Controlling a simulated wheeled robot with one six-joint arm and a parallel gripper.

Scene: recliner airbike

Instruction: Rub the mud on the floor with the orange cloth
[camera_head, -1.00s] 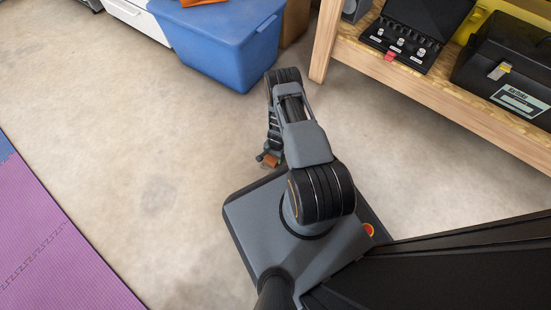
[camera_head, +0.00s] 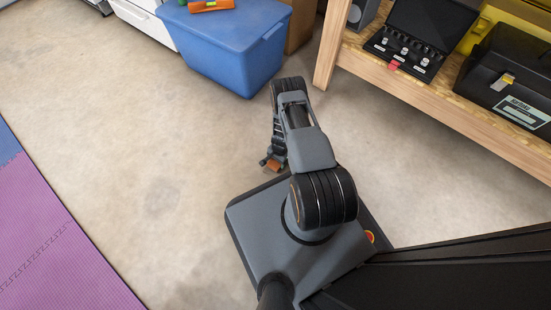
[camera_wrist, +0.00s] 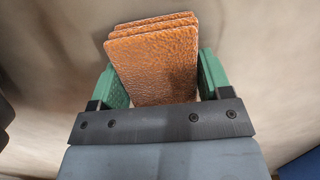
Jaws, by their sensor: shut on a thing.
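The orange cloth (camera_wrist: 152,66) is a folded, textured stack between the two green fingers of my gripper (camera_wrist: 162,76) in the wrist view. My gripper is shut on it. In the head view my gripper (camera_head: 271,161) hangs low beside my base, and a small bit of the orange cloth (camera_head: 275,165) shows there. Whether the cloth touches the floor cannot be told. A faint darker patch (camera_head: 160,196) shows on the beige floor left of my arm; I cannot tell whether it is the mud.
A blue lidded bin (camera_head: 225,50) with an orange level (camera_head: 210,6) on top stands at the back. A wooden shelf (camera_head: 420,95) with toolboxes stands right. Purple mats (camera_head: 50,250) lie left. The floor between mats and arm is clear.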

